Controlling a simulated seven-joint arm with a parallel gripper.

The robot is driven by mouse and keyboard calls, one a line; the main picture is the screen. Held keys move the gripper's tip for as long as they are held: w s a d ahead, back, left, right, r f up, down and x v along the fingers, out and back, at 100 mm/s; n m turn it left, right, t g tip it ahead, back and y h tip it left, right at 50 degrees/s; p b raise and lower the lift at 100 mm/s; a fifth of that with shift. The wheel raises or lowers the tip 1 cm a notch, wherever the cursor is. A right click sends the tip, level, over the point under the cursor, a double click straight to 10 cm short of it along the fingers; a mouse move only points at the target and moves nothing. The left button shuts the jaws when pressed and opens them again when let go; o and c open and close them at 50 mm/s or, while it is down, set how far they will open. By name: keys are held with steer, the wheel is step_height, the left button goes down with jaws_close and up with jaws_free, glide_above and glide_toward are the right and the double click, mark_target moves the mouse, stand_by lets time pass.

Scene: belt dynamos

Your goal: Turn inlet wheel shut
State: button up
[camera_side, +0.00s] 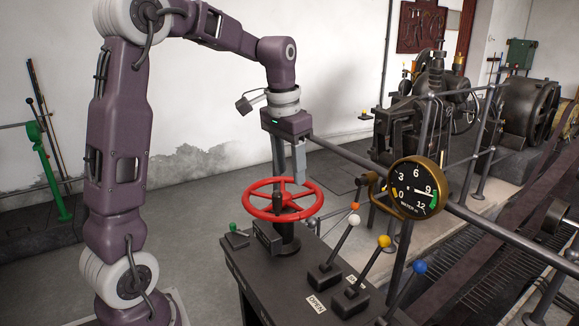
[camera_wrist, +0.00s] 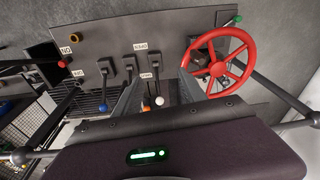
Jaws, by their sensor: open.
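The red inlet wheel (camera_side: 300,216) sits level on a dark post at the back of the console. In the wrist view the wheel (camera_wrist: 217,69) is at the upper right, with its spokes and hub showing. My gripper (camera_side: 289,182) points down with its fingers apart and nothing between them. In the side view its fingertips overlap the wheel. In the wrist view my gripper (camera_wrist: 158,78) lies left of the wheel, its right finger close to the left rim. I cannot tell whether it touches. A round gauge (camera_side: 415,189) has its needle near 9.
The dark console (camera_side: 240,262) carries levers with white (camera_side: 354,220), yellow (camera_side: 384,241) and blue (camera_side: 419,267) knobs. A grey rail (camera_side: 345,155) runs behind the wheel to the gauge. A small green-knobbed switch (camera_side: 233,228) stands left of the wheel. Machinery stands at the back right.

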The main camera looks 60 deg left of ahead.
steer(key=shift+s+d+r, duration=0.25)
steer(key=shift+d+r, duration=0.05)
steer(key=shift+d, duration=0.15)
steer(key=shift+c, duration=0.4)
steer(key=w+a+m, duration=0.1)
steer(key=w, duration=0.1)
steer(key=w+a+m+g, duration=0.1)
steer(key=w, duration=0.1)
steer(key=w+m, duration=0.1)
steer(key=shift+w+a+m+y, duration=0.3)
steer(key=shift+w+a, duration=0.1)
jaws_close()
steer(key=w+f+m+g+y, duration=0.1)
steer(key=w+f+m+g, duration=0.15)
steer(key=w+m, duration=0.25)
steer(key=s+a+f+m+g, duration=0.1)
steer(key=s+a+f, duration=0.4)
steer(key=f, duration=0.4)
steer(key=shift+a+f+y, duration=0.15)
steer(key=shift+a+y, duration=0.1)
steer(key=shift+y, duration=0.15)
